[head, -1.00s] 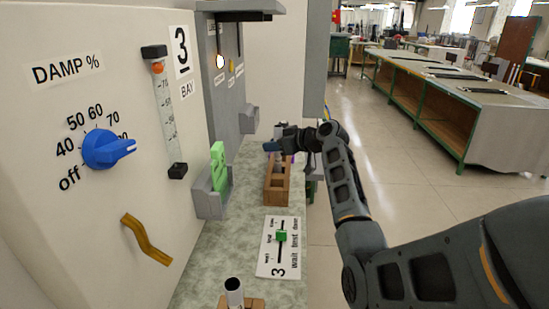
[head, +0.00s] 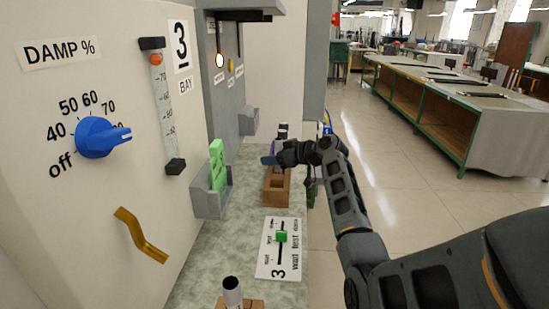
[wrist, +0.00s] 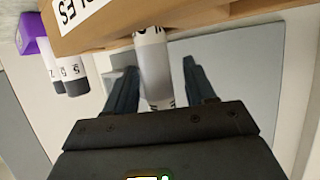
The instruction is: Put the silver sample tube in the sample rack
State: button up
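My gripper (head: 272,159) is over the wooden rack (head: 277,196) on the bench, with its fingers pointing left. In the wrist view its two dark fingers (wrist: 160,75) stand apart on either side of a silver-white tube (wrist: 153,62), with a gap visible at least on the right. One end of this tube meets or overlaps a wooden block (wrist: 190,18) with a label ending in "LES"; I cannot tell whether it sits in a hole. My gripper body hides its other end. Another grey tube (head: 232,296) stands upright in a wooden block at the bottom of the head view.
Two marked tubes (wrist: 70,75) and a purple piece (wrist: 33,32) are at the wrist view's left. The panel with a blue knob (head: 97,137), a green card in a grey holder (head: 212,196) and a slider plate (head: 279,248) flank the bench. Open floor lies right.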

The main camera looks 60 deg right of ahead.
jog(key=shift+r, duration=0.2)
jog(key=b+v, duration=0.1)
jog(key=v, duration=1.1)
jog(key=shift+b, duration=0.4)
